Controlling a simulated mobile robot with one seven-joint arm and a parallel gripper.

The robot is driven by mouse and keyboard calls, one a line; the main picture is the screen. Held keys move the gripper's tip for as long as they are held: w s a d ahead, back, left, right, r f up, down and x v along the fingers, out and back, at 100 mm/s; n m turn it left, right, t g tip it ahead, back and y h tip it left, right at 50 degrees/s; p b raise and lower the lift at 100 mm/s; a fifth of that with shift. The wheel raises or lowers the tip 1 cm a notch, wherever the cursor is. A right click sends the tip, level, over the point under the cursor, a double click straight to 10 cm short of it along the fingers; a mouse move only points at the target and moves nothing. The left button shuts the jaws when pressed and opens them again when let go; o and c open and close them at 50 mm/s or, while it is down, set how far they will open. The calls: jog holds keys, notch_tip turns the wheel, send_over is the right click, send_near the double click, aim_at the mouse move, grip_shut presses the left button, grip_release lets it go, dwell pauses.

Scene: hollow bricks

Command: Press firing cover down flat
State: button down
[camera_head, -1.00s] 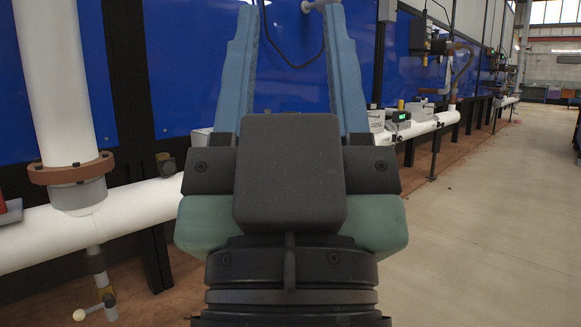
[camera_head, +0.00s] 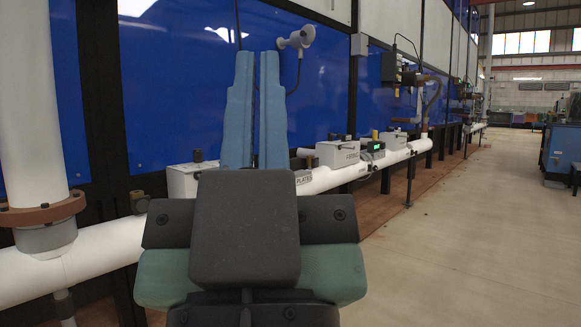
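A pale grey box labelled "FIRING" (camera_head: 338,154) sits on the white pipe, right of my gripper and farther off. A small dark knob stands on its top. Its top looks roughly level, but at this size I cannot tell whether the cover lies fully flat. My gripper (camera_head: 257,60) points up and away in the middle of the view. Its two blue fingers are close together with only a thin gap and nothing visible between them. It is apart from the firing box. The dark gripper body hides part of the pipe.
A nearer pale box (camera_head: 185,180) is partly hidden behind my gripper; a "PLATES" label (camera_head: 304,178) shows right of it. A device with a green display (camera_head: 375,147) sits beyond the firing box. A white vertical pipe (camera_head: 28,100) stands left. Open floor (camera_head: 470,240) lies right.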

notch_tip(320, 180, up, 69)
jog(key=p, duration=6.7)
jog(key=shift+p, duration=0.35)
jog(key=shift+a, duration=0.1)
